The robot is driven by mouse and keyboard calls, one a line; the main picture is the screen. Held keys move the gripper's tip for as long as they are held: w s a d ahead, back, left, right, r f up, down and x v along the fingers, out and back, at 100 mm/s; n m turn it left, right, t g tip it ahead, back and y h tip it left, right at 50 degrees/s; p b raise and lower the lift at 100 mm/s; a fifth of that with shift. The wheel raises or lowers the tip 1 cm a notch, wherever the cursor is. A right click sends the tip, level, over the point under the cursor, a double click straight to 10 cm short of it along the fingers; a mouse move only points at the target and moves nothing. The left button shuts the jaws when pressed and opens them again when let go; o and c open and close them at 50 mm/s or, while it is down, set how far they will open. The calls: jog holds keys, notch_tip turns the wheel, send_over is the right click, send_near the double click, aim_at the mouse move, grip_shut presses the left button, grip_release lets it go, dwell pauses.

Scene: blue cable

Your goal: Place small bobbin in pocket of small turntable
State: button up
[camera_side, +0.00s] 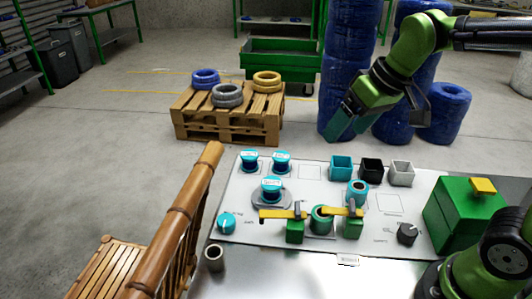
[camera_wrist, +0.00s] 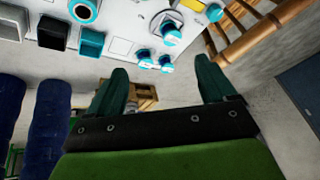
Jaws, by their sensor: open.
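Two teal-and-white bobbins stand side by side at the panel's back left: the left one (camera_side: 249,160) and the right one (camera_side: 281,162). A third bobbin (camera_side: 271,187) stands upright on a grey round turntable (camera_side: 285,201) just in front of them. I cannot tell which bobbin is the small one; the pocket is hidden. In the wrist view the turntable's bobbin (camera_wrist: 172,36) and the back pair (camera_wrist: 145,56) (camera_wrist: 166,61) lie beyond my fingertips. My gripper (camera_side: 342,128) (camera_wrist: 163,75) is open and empty, high behind the panel, apart from everything.
Green blocks with yellow levers (camera_side: 284,214) and a green box (camera_side: 465,212) stand forward. A bamboo rail (camera_side: 185,215) borders the left.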

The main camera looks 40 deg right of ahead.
jog(key=s+d+f+m+t, duration=0.1)
jog(key=s+m+t, duration=0.1)
jog(key=s, duration=0.5)
jog(key=shift+s+d+f+m+t, duration=0.3)
jog(key=shift+s+f+m, duration=0.1)
jog(key=shift+m, duration=0.3)
jog(key=shift+r, duration=0.1)
